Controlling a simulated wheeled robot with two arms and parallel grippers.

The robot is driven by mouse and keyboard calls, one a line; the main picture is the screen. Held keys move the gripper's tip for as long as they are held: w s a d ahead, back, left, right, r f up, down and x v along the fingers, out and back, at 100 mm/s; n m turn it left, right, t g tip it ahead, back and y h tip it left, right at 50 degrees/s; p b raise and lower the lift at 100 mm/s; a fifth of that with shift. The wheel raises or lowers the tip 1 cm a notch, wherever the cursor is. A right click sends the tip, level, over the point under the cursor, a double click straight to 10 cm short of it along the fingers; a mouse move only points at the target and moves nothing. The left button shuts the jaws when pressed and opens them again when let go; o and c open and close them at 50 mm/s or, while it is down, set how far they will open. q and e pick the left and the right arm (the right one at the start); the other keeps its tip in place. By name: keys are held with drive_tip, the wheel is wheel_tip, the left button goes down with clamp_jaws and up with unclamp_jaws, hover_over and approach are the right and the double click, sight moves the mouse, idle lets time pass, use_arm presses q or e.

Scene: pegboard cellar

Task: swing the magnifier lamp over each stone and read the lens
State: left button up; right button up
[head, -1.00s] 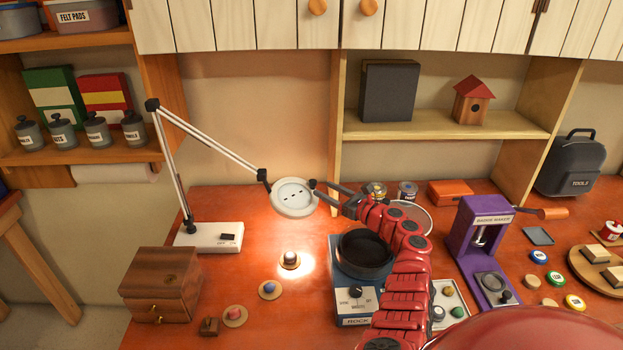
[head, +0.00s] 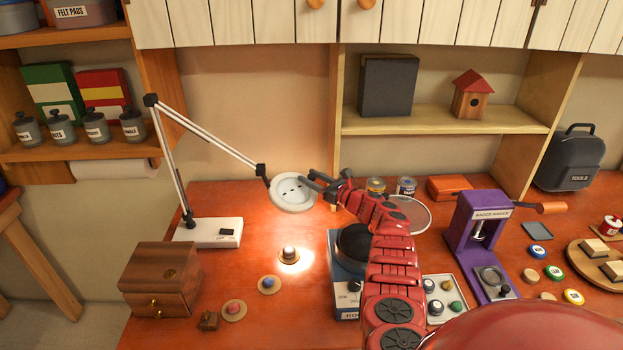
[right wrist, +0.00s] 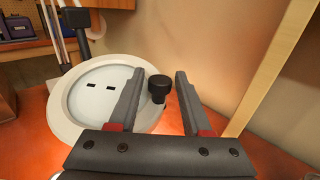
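The magnifier lamp stands on a white base (head: 208,233) at the back left, and its white ring head with the lens (head: 292,189) hangs above the table. Dark marks show in the lens. The lamp's light falls on a pale grey stone (head: 290,251) on a wooden disc. My right gripper (head: 314,181) is at the right side of the lamp head. In the right wrist view it is open, with the lamp's black knob (right wrist: 158,88) between its fingertips. My left gripper is out of view.
A small wooden chest (head: 160,279) stands front left. A blue rock tumbler (head: 346,300) is partly hidden by my right arm. A tray of stones (head: 460,289) and the purple badge maker (head: 477,221) stand to the right.

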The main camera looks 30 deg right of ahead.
clamp_jaws()
idle(1.2)
